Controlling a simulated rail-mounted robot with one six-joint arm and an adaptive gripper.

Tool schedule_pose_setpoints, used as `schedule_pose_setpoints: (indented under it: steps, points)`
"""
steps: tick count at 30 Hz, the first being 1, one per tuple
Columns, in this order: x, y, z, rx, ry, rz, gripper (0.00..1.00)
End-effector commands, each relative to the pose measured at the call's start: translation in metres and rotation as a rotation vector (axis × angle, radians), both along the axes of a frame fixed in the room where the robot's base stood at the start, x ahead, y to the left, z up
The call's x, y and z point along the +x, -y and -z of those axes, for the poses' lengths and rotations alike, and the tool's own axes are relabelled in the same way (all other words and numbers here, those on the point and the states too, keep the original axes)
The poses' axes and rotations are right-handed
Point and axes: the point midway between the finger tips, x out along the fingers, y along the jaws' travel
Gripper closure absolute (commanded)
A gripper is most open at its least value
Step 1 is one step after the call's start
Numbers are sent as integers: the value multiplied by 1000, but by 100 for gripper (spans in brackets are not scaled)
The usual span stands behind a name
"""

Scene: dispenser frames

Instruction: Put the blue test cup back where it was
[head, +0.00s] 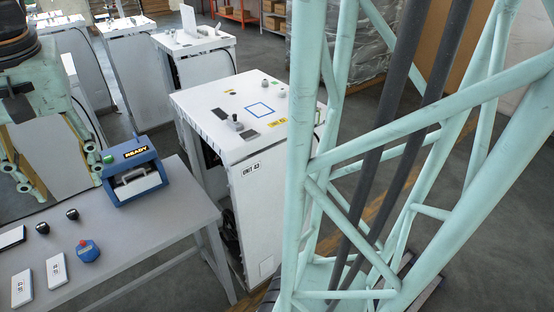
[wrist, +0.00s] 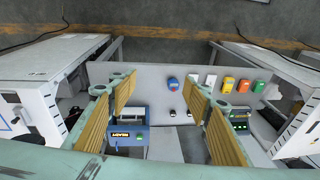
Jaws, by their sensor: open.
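A small blue rounded object with a red mark, which looks like the blue test cup (head: 87,251), stands on the grey table (head: 130,235) near the two white boxes. It also shows in the wrist view (wrist: 172,83), between and beyond my fingers. My gripper (wrist: 160,90) is open and empty, with its yellow-ridged fingers spread wide above the table. In the head view my gripper (head: 15,170) is at the left edge, partly cut off, above and to the left of the cup. The blue machine with a READY sign (head: 133,180) stands at the table's back edge.
White boxes (head: 57,272) and black knobs (head: 72,214) are on the table. Orange (wrist: 228,84) and green (wrist: 243,86) items show farther right in the wrist view. A white cabinet (head: 245,120) stands beside the table. The table's front right is clear.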

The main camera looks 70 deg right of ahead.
Motion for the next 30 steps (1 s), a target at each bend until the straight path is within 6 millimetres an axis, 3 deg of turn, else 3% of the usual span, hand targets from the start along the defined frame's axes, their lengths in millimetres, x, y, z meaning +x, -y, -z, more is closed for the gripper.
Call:
schedule_pose_setpoints:
  steps: [1, 12, 30]
  points:
    - [-10, 6, -11, -5, 20, -6, 55]
    - [-74, 7, -30, -42, 54, -164, 55]
    - [-176, 4, -39, -116, 113, -424, 55]
